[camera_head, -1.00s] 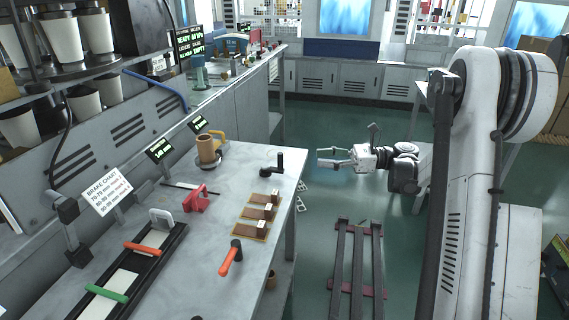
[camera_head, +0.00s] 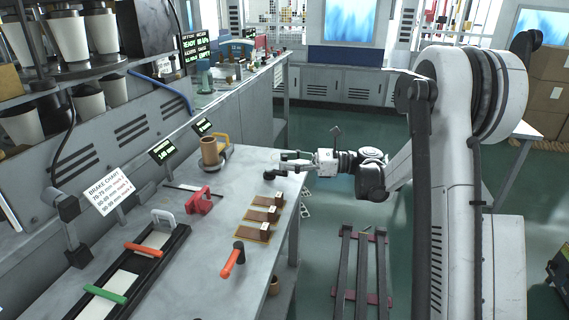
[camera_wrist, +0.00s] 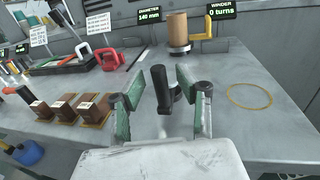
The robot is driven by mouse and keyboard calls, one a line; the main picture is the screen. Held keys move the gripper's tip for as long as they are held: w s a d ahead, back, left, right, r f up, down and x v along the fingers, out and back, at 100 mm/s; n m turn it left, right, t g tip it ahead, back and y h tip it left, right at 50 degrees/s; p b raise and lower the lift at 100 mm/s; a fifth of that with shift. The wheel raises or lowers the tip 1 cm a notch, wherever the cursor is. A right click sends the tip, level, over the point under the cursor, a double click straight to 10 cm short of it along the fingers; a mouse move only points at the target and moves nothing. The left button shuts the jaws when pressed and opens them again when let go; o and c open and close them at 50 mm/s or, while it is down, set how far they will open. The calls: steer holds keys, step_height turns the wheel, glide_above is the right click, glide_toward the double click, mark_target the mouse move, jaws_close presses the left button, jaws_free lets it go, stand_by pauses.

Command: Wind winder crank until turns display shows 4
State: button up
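My gripper (camera_head: 284,161) is at the right edge of the bench, over the black crank (camera_head: 269,175). In the wrist view, the crank's upright black handle (camera_wrist: 161,88) stands between the open green-padded fingers (camera_wrist: 155,80). I cannot tell whether either finger touches it. The winder display (camera_wrist: 221,11) reads "0 turns"; it also shows in the head view (camera_head: 202,127). Below it, behind the crank, a brown cylinder (camera_wrist: 178,29) stands upright on a round metal base with a yellow arm (camera_wrist: 202,27) beside it.
Several brown blocks on pads (camera_head: 257,222) lie in a row nearer the camera. A red clamp (camera_head: 199,201), a diameter display (camera_head: 161,150) and an orange-handled lever (camera_head: 231,260) are also on the bench. A flat yellow ring (camera_wrist: 249,96) lies right of the gripper, with clear bench around it.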

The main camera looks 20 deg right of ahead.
steer(key=shift+w+a, duration=0.15)
steer(key=shift+a, duration=0.3)
jaws_close()
steer(key=shift+m+t, duration=0.3)
steer(key=shift+t, duration=0.1)
steer(key=m+t+h, duration=0.1)
steer(key=t, duration=0.1)
steer(key=s+a+m+t+h+b, duration=0.1)
steer(key=m+t, duration=0.1)
steer(key=s+m+t+h, duration=0.1)
steer(key=h, duration=0.1)
steer(key=shift+a+t+b, duration=0.35)
steer(key=shift+t, duration=0.05)
steer(key=m+t+h, duration=0.1)
steer(key=h, duration=0.1)
steer(key=a+m+t+h+b, duration=0.1)
steer(key=m+t+h, duration=0.1)
steer(key=shift+s+a+m, duration=0.1)
steer(key=shift+s+m, duration=0.1)
steer(key=shift+m, duration=0.1)
steer(key=shift+s+a+m+t+h, duration=0.15)
steer(key=shift+m+t+h, duration=0.35)
steer(key=shift+h, duration=0.25)
steer(key=shift+w+a+m+t+h, duration=0.15)
steer(key=shift+m+t+h, duration=0.25)
steer(key=shift+m+h, duration=0.3)
steer(key=shift+h, duration=0.35)
